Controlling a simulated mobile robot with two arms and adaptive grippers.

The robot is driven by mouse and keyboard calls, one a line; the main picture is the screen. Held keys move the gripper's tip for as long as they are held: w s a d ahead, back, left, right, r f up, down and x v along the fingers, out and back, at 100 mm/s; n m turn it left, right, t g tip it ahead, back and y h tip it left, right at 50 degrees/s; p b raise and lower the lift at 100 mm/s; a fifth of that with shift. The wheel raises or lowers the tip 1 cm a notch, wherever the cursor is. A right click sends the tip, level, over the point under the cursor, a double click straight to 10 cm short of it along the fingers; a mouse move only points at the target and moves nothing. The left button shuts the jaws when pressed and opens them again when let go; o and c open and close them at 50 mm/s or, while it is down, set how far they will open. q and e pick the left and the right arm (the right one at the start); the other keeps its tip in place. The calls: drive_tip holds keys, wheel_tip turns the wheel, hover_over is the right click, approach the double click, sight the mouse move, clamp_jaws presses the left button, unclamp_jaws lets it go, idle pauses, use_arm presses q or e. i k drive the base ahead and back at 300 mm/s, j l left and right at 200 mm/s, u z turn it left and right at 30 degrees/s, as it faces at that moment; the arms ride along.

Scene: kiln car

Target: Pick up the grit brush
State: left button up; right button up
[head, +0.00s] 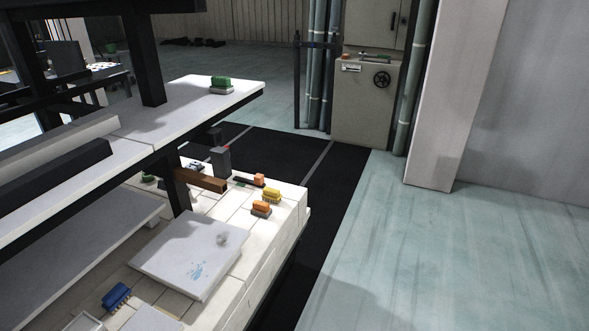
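Several small brush-like things are in the head view, and I cannot tell which one is the grit brush. A yellow one (272,195) and an orange one (261,209) lie close together near the right end of the lower pale deck (232,218). A blue one (116,297) with bristle-like edges lies at the near left of that deck. A green block on a grey base (221,84) sits at the far end of the upper shelf (190,106). Neither of my grippers is in view.
An orange-and-dark item (250,180), a brown bar (201,181) and a grey box (221,160) stand behind the brushes. A white slab (188,262) lies in front. A dark post (178,195) and the upper shelf overhang the deck. The floor (440,260) at right is clear.

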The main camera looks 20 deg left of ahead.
sight(271, 194)
drive_tip(key=i+l+u, duration=0.1)
drive_tip(key=i+u, duration=0.3)
drive_tip(key=i+l+u, duration=0.25)
drive_tip(key=i+u, duration=0.2)
drive_tip(key=i+l+u, duration=0.7)
drive_tip(key=l+u, duration=0.15)
